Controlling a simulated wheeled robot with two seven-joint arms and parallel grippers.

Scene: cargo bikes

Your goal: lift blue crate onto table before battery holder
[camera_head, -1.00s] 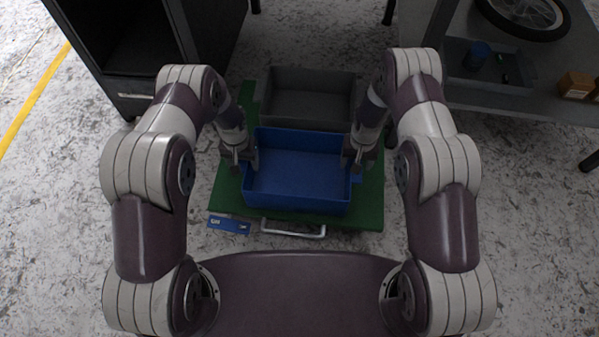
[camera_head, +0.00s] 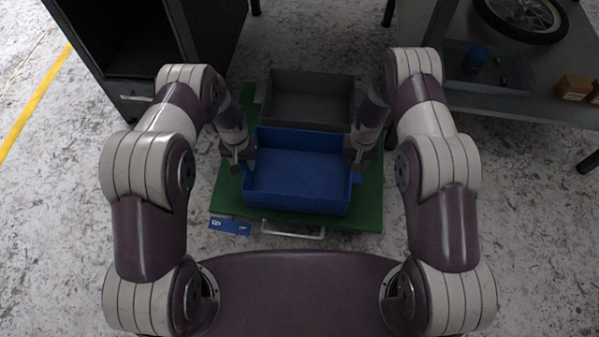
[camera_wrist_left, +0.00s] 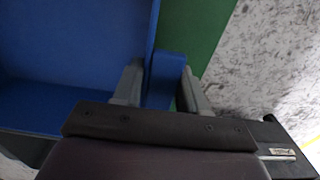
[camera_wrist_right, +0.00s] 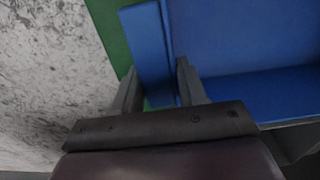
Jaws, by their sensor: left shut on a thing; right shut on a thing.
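The blue crate (camera_head: 297,207) is open and empty. It is in the middle of the head view, over a green platform (camera_head: 368,205); a gap beneath it cannot be judged. My left gripper (camera_head: 243,160) is shut on the crate's left side, with a blue handle tab (camera_wrist_left: 165,80) between its fingers in the left wrist view. My right gripper (camera_head: 358,162) is shut on the opposite side, with a blue tab (camera_wrist_right: 150,55) between its fingers in the right wrist view. A grey table (camera_head: 520,103) is at the upper right. I cannot pick out the battery holder with certainty.
A grey crate (camera_head: 310,118) sits directly behind the blue one. A dark cabinet (camera_head: 130,60) stands at upper left. Floor is free on both sides.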

